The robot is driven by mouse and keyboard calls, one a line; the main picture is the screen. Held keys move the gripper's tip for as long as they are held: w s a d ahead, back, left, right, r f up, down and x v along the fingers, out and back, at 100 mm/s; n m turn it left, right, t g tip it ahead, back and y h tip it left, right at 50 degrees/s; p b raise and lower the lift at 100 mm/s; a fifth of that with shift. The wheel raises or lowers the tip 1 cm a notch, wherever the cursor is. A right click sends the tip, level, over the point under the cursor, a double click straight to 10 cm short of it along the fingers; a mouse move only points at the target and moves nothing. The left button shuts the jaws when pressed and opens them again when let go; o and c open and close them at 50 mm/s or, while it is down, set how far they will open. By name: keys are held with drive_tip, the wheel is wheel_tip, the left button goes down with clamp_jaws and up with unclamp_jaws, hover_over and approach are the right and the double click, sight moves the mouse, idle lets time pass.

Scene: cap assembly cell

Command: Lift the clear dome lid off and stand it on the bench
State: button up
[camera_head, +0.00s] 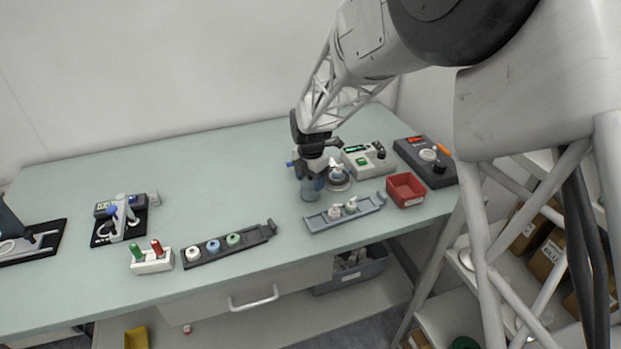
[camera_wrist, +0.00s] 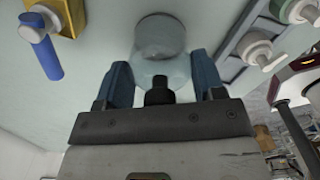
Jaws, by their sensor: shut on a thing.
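The clear dome lid (camera_wrist: 160,40) has a black knob (camera_wrist: 158,92), which sits between the blue fingers of my gripper (camera_wrist: 160,82) in the wrist view. My gripper is shut on the lid by this knob. In the head view the lid (camera_head: 308,191) hangs below my gripper (camera_head: 312,176), and it looks roughly upright. I cannot tell whether its rim touches the bench (camera_head: 120,182). A round stand with a white-topped part (camera_head: 338,179) is uncovered just right of the lid.
A grey rail with pump caps (camera_head: 322,219) lies in front of the lid. A red bin (camera_head: 405,188), a grey device with a green display (camera_head: 367,160) and a black device (camera_head: 425,160) stand to the right. A dark rail with bobbin-like parts (camera_head: 230,243) lies left. The bench behind is clear.

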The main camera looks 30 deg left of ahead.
drive_tip(key=shift+f, duration=0.1)
drive_tip(key=o, duration=1.1)
drive_tip(key=shift+r, duration=3.5)
